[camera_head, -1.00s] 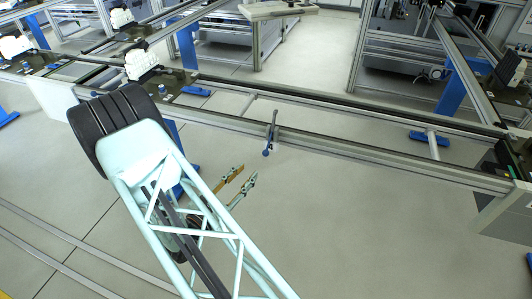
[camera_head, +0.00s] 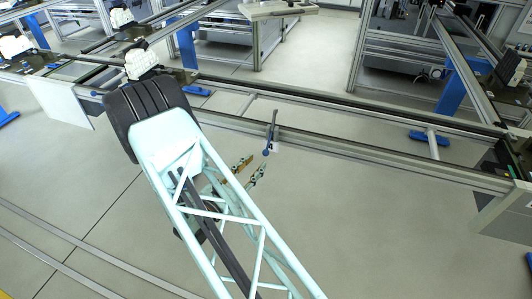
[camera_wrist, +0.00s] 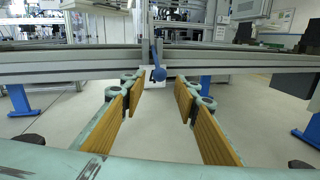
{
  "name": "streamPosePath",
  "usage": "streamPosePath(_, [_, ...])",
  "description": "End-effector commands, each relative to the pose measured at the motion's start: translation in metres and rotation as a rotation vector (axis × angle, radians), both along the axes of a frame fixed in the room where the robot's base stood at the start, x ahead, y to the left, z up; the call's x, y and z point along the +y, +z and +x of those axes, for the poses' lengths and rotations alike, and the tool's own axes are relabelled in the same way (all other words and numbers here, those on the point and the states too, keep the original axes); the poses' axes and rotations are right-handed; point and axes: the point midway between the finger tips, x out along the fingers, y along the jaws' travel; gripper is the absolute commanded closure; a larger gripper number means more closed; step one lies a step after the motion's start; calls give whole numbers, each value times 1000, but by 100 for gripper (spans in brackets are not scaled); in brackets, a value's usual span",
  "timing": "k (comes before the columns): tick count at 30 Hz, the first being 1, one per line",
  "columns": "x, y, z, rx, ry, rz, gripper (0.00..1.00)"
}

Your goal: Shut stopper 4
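The stopper (camera_head: 271,133) is a slim grey lever with a blue ball knob at its lower end, mounted on the near rail of the conveyor. It also shows in the wrist view (camera_wrist: 157,65), with the knob hanging in front of a small white plate. My gripper (camera_head: 254,167) is open and empty, a short way in front of and below the lever. In the wrist view, its two tan-padded fingers (camera_wrist: 160,92) stand apart, and the knob appears between and just above the fingertips. The fingers do not appear to touch the lever. No number is readable on it.
The conveyor's long near rail (camera_head: 365,155) runs across the view behind the lever. White parts on carriers (camera_head: 142,63) stand at the upper left. A blue foot (camera_head: 429,138) lies beyond the rail. The floor (camera_head: 390,235) in front is clear.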

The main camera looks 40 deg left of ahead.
Motion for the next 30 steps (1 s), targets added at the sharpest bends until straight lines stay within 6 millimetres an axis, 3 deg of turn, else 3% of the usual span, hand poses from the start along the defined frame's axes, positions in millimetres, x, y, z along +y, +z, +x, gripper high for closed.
streamPosePath(18, [4, 0, 71, 0, -1, 0, 72])
streamPosePath(30, [6, 0, 82, 0, 0, 0, 72])
